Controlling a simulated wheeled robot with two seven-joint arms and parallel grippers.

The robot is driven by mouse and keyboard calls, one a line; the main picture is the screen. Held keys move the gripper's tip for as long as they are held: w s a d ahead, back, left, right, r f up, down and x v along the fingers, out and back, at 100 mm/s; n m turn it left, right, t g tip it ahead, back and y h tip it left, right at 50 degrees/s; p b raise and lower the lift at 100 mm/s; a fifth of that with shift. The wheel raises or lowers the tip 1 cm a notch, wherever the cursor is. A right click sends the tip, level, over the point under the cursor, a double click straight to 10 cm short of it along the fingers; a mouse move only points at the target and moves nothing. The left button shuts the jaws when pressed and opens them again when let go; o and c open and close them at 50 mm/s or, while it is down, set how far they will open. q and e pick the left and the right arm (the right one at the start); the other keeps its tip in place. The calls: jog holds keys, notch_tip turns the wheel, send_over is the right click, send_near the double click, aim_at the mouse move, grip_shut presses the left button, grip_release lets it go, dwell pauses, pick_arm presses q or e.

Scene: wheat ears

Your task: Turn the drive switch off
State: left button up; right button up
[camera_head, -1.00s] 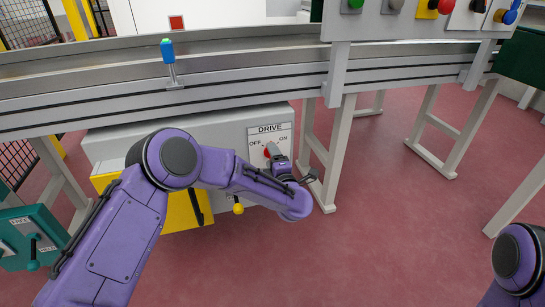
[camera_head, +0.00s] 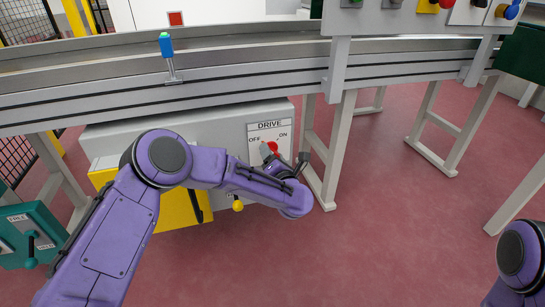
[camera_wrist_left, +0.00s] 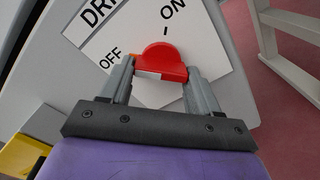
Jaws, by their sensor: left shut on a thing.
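The drive switch is a red knob (camera_head: 271,146) on a white panel (camera_head: 283,126) marked DRIVE, with OFF at left and ON at right. In the left wrist view the red knob (camera_wrist_left: 164,58) sits between the two grey fingers of my left gripper (camera_wrist_left: 160,72). The fingers are shut on its raised grip, which has a pale patch at one end. In the head view my left gripper (camera_head: 275,156) is at the panel and hides part of the knob. Which label the knob points to I cannot tell for sure. My right gripper is out of view.
The panel is on a grey cabinet (camera_head: 220,127) under a conveyor (camera_head: 235,75). A yellow box (camera_head: 177,213) with a black handle and a small yellow knob (camera_head: 238,205) are close to my left arm. A conveyor leg (camera_head: 339,150) stands just right of the panel.

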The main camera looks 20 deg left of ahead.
pick_arm(q)
jog(key=shift+w+a+r+n, duration=0.15)
jog(key=shift+r+n, duration=0.05)
jog(key=shift+n, duration=0.2)
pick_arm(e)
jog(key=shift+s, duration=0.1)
pick_arm(q)
jog(key=o, duration=1.1)
jog(key=shift+c, duration=0.2)
jog(key=shift+f, duration=0.15)
jog(key=p+v, duration=0.3)
jog(key=v, duration=0.7)
jog(key=shift+s+d+p, duration=0.25)
jog(key=shift+p, duration=0.05)
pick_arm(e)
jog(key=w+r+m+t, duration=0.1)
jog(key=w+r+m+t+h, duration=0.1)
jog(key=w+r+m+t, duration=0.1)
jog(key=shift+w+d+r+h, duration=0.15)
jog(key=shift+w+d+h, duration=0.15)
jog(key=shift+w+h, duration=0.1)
